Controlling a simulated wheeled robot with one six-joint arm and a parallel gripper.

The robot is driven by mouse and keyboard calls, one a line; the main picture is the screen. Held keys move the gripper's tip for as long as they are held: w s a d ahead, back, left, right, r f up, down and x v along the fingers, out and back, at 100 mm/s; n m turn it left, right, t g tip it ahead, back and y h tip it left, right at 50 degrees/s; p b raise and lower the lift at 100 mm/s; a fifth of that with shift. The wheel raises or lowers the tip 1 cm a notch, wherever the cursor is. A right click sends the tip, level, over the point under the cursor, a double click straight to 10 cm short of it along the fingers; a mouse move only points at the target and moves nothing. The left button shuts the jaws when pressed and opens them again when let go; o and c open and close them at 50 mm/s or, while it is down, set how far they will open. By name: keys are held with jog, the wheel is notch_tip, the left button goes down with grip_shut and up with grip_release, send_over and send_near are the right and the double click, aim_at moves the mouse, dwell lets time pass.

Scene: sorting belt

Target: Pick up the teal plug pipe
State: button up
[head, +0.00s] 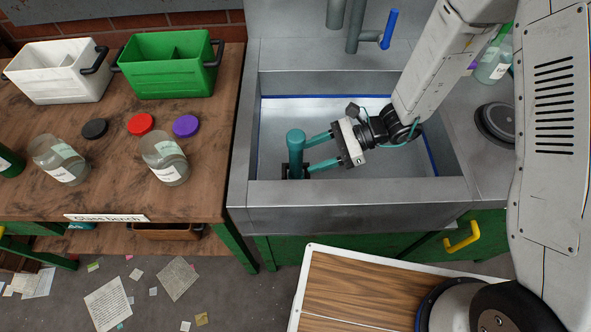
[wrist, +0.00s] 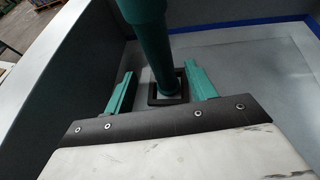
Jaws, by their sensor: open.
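The teal plug pipe (head: 296,152) stands upright in the metal sink (head: 345,192), at its left side. Its rounded top shows in the head view, and its lower end meets a dark square fitting (wrist: 168,97) on the sink floor. My gripper (head: 307,153) reaches in from the right with its two teal fingers apart. In the wrist view the pipe (wrist: 155,45) rises between the fingers of my gripper (wrist: 160,88), one finger on each side. The fingers do not visibly close on it.
Metal sink walls surround my gripper. A faucet with a blue lever (head: 389,29) is behind. On the left, the wooden bench holds a white crate (head: 57,82), a green crate (head: 170,80), glass jars (head: 165,158) and coloured lids (head: 186,125). The sink's right part is clear.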

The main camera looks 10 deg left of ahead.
aim_at(296, 162)
jog(key=x, duration=0.5)
jog(key=shift+a+f, duration=0.15)
jog(key=shift+a, duration=0.1)
jog(key=c, duration=1.2)
